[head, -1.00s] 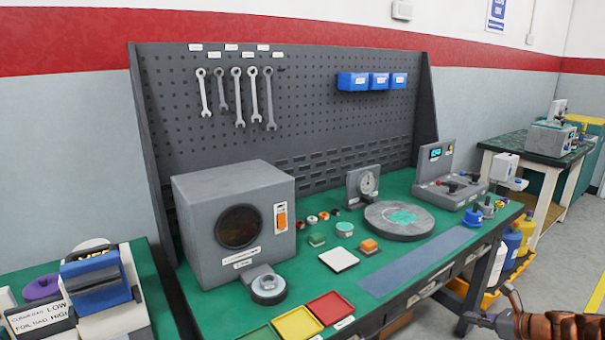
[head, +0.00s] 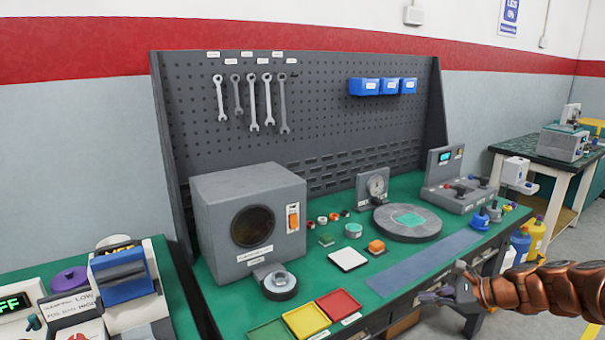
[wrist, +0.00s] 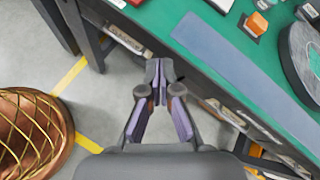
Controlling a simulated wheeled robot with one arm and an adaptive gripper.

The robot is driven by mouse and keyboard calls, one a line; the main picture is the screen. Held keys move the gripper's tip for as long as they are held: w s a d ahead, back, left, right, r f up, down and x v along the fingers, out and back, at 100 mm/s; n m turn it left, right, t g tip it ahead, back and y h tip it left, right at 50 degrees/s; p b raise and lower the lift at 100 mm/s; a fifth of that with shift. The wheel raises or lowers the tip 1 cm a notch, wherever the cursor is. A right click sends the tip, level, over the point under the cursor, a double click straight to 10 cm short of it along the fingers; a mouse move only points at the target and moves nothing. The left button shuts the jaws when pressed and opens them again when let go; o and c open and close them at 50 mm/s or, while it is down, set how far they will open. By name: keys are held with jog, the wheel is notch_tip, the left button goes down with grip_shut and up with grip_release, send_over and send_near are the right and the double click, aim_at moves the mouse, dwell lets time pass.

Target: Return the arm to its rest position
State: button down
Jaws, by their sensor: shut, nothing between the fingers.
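My gripper (head: 438,296) is at the lower right in the head view, in front of the workbench's front edge, at the end of my copper-coloured arm. In the wrist view my gripper (wrist: 160,82) shows its purple-padded fingers with the tips together and nothing between them. It is outside the front edge of the green bench top (wrist: 150,20), over the floor side. It touches nothing that I can see.
The workbench (head: 235,322) carries a grey box (head: 225,220), a round grey plate (head: 425,230), a gauge (head: 376,186) and red, yellow and green trays (head: 305,321). Bottles (head: 535,240) stand at the bench's right end. The grey floor (wrist: 105,105) beside the bench looks clear.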

jog(key=s+a+r+n+g+h+p, duration=0.1)
jog(key=s+a+r+n+g+p, duration=0.15)
jog(key=s+a+r+n, duration=0.45)
jog(key=s+a+r+n+g+h+p, duration=0.1)
jog(key=s+a+r+n+g, duration=0.4)
jog(key=s+a, duration=0.55)
jog(key=s+d+n+h+p, duration=0.2)
jog(key=s+n+h, duration=0.1)
jog(key=s, duration=0.8)
jog(key=s+d+n+g+h+p, duration=0.1)
jog(key=s+d+n+h+p, duration=0.1)
jog(key=s+n, duration=0.4)
jog(key=s+d+h, duration=0.1)
jog(key=s+h, duration=0.1)
jog(key=s, duration=0.2)
jog(key=shift+s+f+p, duration=0.3)
jog(key=shift+s+p, duration=0.05)
jog(key=shift+p, duration=0.05)
jog(key=shift+a, duration=0.1)
